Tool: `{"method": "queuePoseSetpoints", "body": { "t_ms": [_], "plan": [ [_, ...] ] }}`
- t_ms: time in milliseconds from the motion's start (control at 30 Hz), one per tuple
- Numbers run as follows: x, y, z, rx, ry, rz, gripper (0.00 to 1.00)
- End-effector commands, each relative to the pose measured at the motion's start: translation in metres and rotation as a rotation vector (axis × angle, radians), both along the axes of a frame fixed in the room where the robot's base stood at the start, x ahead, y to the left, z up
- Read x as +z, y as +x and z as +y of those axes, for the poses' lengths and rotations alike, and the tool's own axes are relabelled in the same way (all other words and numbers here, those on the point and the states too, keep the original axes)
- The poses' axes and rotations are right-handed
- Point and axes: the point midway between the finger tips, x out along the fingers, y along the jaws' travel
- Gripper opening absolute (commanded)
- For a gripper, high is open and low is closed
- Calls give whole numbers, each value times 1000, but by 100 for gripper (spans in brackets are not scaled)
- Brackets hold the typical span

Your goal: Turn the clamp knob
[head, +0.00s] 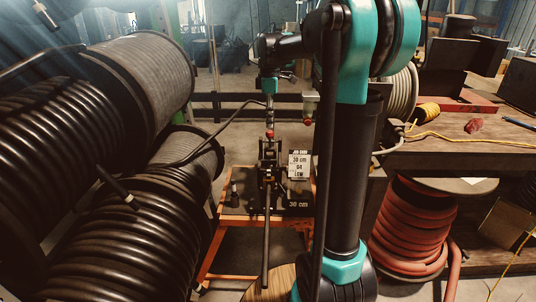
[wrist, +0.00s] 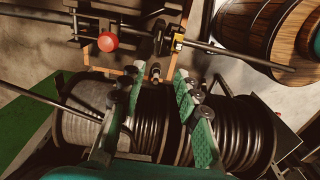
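The hose crimper (head: 268,165) stands on a low orange-framed stand, with a long lever pointing toward me. A red ball knob (head: 270,134) sits on top of it; a red ball (wrist: 108,42) also shows in the wrist view. A small dark knob-like part (wrist: 155,72) lies between my fingertips in the picture. I cannot tell for sure which of these is the clamp knob. My gripper (wrist: 156,80) is open, its two green fingers well apart and no contact visible. In the head view, my arm hides part of the area right of the crimper.
Large black hose reels (head: 130,75) crowd the left side. A wooden workbench (head: 460,152) stands at the right, with a red hose reel (head: 410,230) below it. A label sign (head: 299,165) stands beside the crimper. Wooden barrels (wrist: 285,35) show in the wrist view.

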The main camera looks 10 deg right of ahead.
Motion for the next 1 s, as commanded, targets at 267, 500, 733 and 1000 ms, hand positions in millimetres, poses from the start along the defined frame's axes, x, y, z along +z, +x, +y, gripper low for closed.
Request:
{"method": "queuePoseSetpoints", "body": {
  "t_ms": [267, 500, 733, 1000],
  "plan": [
    [-22, 2, 0, 11, 0, 3, 33],
    [-69, 2, 0, 11, 0, 3, 33],
    [-115, 2, 0, 10, 0, 3, 33],
    [-157, 2, 0, 10, 0, 3, 33]
  ]
}}
